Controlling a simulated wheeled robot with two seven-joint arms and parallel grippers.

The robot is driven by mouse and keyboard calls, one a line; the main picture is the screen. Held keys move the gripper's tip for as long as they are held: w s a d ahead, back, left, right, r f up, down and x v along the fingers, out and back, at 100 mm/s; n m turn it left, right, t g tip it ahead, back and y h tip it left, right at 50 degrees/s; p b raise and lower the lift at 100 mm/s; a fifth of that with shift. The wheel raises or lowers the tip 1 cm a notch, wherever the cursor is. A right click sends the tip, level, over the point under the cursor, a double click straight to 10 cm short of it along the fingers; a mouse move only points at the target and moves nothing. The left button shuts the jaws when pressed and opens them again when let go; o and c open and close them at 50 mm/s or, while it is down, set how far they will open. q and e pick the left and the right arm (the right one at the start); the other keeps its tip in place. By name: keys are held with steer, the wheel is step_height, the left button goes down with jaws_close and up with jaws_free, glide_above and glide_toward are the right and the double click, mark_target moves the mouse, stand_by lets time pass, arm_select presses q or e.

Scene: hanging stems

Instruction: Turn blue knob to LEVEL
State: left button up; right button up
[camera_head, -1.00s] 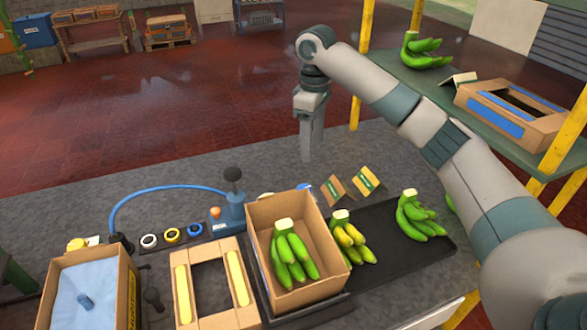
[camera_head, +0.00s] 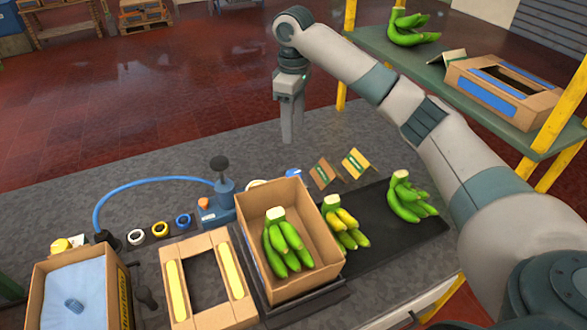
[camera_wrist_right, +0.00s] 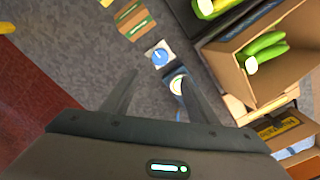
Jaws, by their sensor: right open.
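The blue knob (camera_wrist_right: 160,56) sits on a small white plate on the grey table in the right wrist view. In the head view only a bit of the blue knob (camera_head: 294,173) shows behind the cardboard box with bananas. I cannot read any LEVEL mark. My right gripper (camera_head: 288,140) points down above the table, beyond the knob in the head view. In the wrist view the right gripper (camera_wrist_right: 157,82) has its two fingers spread, with nothing between them, and the knob appears just past the fingertips, apart from them. My left gripper is out of view.
The open banana box (camera_head: 325,240) stands close in front of the knob. A blue device with a black-knobbed lever (camera_head: 219,190) stands to its left, and small cards (camera_head: 322,173) to its right. The table behind the knob is clear.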

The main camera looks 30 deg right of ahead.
mark_target(294, 173)
step_height(294, 173, down, 15)
steer(key=p, duration=0.3)
steer(key=shift+r+p, duration=0.2)
steer(key=shift+p, duration=0.2)
steer(key=shift+f, duration=0.65)
steer(key=c, duration=1)
